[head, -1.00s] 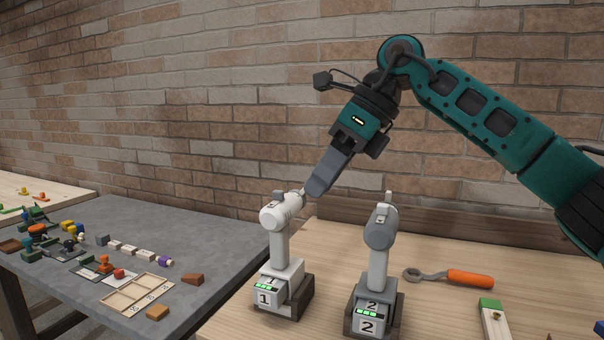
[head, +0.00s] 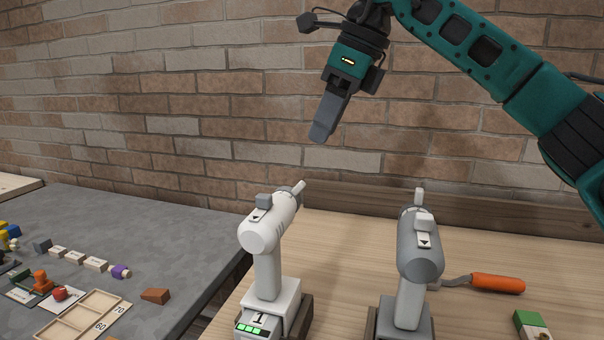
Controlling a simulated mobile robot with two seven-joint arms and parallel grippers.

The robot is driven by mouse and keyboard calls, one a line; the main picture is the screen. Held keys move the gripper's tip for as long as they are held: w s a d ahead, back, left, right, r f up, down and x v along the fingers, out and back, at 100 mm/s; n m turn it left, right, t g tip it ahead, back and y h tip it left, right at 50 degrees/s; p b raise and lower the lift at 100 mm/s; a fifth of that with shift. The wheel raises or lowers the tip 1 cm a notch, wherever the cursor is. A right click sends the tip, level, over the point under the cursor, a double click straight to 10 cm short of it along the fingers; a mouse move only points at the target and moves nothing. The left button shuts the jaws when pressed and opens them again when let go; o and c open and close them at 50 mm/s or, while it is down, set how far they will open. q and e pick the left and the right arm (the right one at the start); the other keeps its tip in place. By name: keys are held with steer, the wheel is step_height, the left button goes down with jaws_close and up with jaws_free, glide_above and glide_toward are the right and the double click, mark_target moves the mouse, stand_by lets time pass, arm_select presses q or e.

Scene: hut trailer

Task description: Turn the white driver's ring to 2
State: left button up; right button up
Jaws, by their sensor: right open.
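The white driver (head: 268,240) stands upright in a dark holder on the wooden table, its battery block marked 1 with green lights. Its grey ring and bit point away, up to the right; a small grey block with an arrow mark sits on top. The ring's number cannot be read. A grey driver (head: 419,250) stands to its right. My right gripper (head: 321,130) is above and behind the white driver, apart from it, pointing down. Its fingers overlap in this view and hold nothing visible. My left gripper is not in view.
An orange-handled tool (head: 496,283) lies right of the grey driver, near a green-and-wood block (head: 532,324). A grey table (head: 190,235) at left holds a wooden tray (head: 118,302) and small parts. A brick wall stands behind.

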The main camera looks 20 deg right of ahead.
mark_target(303, 183)
steer(key=x, duration=0.9)
steer(key=shift+w+f+b, duration=0.1)
steer(key=shift+f+b, duration=0.15)
steer(key=shift+b, duration=0.05)
steer(key=shift+c, duration=0.2)
jaws_close()
